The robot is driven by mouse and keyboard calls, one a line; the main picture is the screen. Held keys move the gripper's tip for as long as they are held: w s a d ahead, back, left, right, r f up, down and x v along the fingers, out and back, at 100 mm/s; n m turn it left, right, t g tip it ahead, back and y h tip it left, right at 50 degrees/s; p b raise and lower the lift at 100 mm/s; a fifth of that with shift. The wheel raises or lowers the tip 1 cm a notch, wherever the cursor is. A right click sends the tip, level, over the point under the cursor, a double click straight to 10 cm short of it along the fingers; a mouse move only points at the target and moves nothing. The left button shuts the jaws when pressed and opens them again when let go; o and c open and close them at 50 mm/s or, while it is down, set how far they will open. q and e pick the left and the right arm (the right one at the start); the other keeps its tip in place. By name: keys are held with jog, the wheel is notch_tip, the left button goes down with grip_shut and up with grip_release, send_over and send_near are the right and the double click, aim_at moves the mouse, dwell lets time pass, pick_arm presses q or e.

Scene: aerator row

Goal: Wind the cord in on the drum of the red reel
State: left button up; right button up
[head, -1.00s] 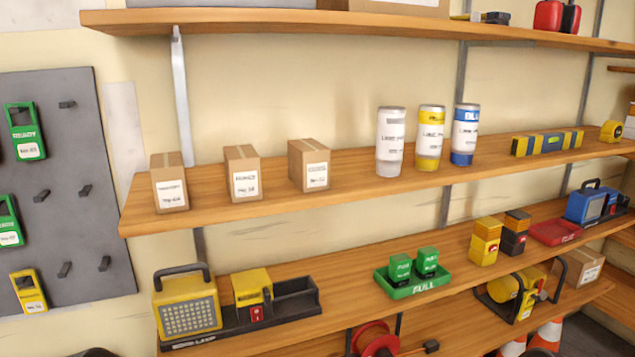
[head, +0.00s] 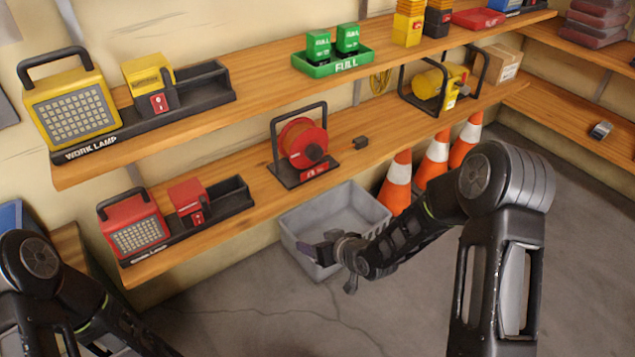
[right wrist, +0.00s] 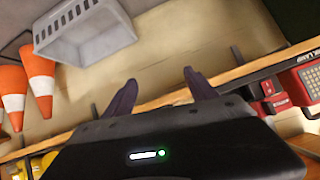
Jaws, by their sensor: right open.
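The red reel (head: 302,143) stands in its black frame on the lower wooden shelf in the head view. Its round drum faces out, with a dark knob on its face. My right gripper (head: 328,266) is open and empty, in front of and below the reel, over the grey crate. Its two dark fingers stand apart in the right wrist view (right wrist: 160,80), where I cannot make out the reel. My left gripper is out of view.
The grey crate (head: 292,232) stands on the floor below the shelf, with orange cones (head: 397,185) to its right. A red work lamp (head: 134,226) is left of the reel. The upper shelf (head: 262,93) overhangs behind. Open floor lies in front.

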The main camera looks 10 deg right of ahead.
jog(key=w+d+r+n+t+b, duration=0.2)
jog(key=w+d+t+b, duration=0.2)
jog(key=w+b, duration=0.35)
pick_arm(q)
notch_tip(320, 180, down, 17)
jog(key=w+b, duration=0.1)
jog(key=b, duration=0.5)
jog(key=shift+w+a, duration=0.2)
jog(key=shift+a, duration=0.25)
pick_arm(e)
jog(key=n+t+y, duration=0.3)
jog(key=n, duration=0.2)
send_near(317, 155)
jog(key=shift+w+a+r, duration=0.2)
jog(key=shift+w+a, duration=0.2)
jog(key=shift+w, duration=0.3)
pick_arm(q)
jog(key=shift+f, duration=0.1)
pick_arm(e)
jog(key=b+x, duration=0.1)
jog(key=x, duration=0.2)
jog(key=b+x, duration=0.1)
jog(key=x, duration=0.3)
jog(key=shift+f, duration=0.2)
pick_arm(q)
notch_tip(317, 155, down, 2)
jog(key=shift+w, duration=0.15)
pick_arm(e)
jog(key=shift+w+a+r, duration=0.1)
jog(key=shift+w, duration=0.35)
